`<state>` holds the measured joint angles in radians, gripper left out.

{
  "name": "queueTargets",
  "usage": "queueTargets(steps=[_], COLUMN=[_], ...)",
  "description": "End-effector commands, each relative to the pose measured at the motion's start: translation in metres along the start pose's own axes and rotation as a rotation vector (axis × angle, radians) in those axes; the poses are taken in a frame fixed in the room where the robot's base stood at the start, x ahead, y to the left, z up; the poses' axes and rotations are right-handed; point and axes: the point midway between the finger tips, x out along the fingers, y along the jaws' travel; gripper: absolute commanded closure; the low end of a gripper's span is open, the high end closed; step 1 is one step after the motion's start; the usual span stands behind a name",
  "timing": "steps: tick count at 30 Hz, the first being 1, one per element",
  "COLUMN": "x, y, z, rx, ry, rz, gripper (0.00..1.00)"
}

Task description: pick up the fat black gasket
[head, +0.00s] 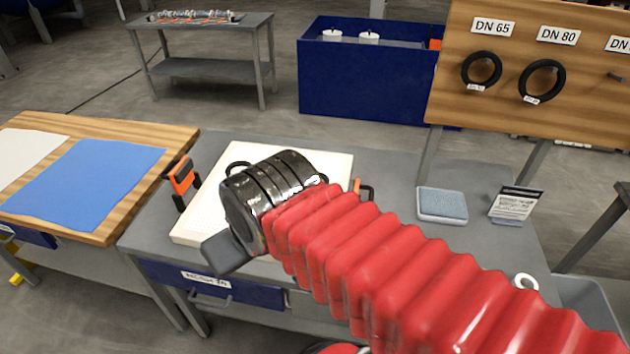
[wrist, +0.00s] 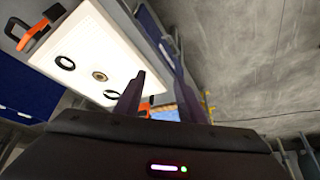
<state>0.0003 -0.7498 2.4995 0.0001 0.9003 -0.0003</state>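A white board (head: 205,208) lies on the grey bench and also shows in the wrist view (wrist: 88,35). In the wrist view it carries a black ring (wrist: 65,63), a small brownish-grey ring (wrist: 99,76) and another black ring (wrist: 110,94). I cannot tell surely which is the fat gasket; the first black ring looks thick.
Orange-and-black clamps (head: 183,180) grip the board's sides. Black rings (head: 541,80) hang on a wooden panel (head: 590,100).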

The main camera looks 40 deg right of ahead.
Motion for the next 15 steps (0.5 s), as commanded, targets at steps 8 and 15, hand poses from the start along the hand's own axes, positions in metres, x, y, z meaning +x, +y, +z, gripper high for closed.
queueTargets(steps=[8, 15], x=[0.004, 0.018], y=[0.010, 0.041], z=[-0.019, -0.058], rx=[0.025, 0.067], ry=[-0.012, -0.030], rz=[0.014, 0.038], gripper=[0.44, 0.27])
